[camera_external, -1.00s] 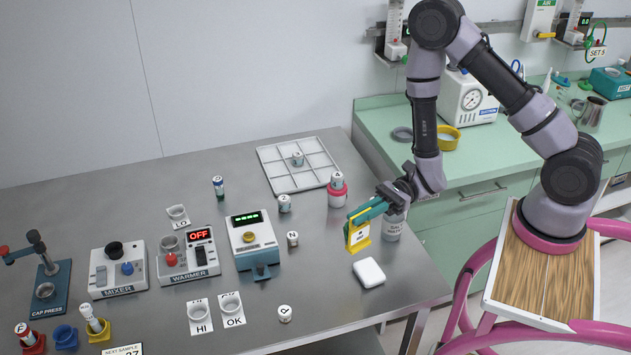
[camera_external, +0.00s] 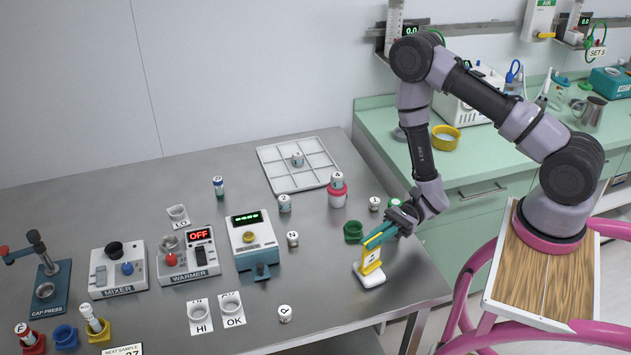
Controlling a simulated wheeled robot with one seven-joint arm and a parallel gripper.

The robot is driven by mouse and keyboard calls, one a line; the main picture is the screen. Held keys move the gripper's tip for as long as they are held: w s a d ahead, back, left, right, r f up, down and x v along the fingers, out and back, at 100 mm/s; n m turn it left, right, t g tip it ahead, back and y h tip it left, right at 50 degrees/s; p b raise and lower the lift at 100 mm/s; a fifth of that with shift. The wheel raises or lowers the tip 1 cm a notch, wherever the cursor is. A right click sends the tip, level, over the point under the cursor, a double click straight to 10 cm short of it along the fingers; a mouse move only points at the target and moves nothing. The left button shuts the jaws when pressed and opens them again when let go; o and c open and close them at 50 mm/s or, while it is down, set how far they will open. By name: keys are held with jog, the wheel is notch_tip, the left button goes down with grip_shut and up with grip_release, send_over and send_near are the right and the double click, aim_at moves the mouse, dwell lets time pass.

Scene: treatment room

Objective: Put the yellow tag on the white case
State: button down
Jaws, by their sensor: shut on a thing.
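The yellow tag (camera_external: 371,262) has a pale centre with a dark mark and stands upright. My gripper (camera_external: 372,242) is shut on its upper part. The white case (camera_external: 370,279) is a small rounded block lying on the steel table, directly under the tag. The tag's lower edge is at the case's top and seems to touch it, though a small gap cannot be ruled out. The tag and gripper hide part of the case.
A green ring-shaped holder (camera_external: 353,231) stands close behind the gripper, with small vials (camera_external: 374,204) near it. A white gridded tray (camera_external: 299,164) lies at the back. The table's right edge is near the case.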

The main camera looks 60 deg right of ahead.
jog(key=shift+f, duration=0.2)
jog(key=c, duration=1)
grip_release()
jog(key=shift+r, duration=0.1)
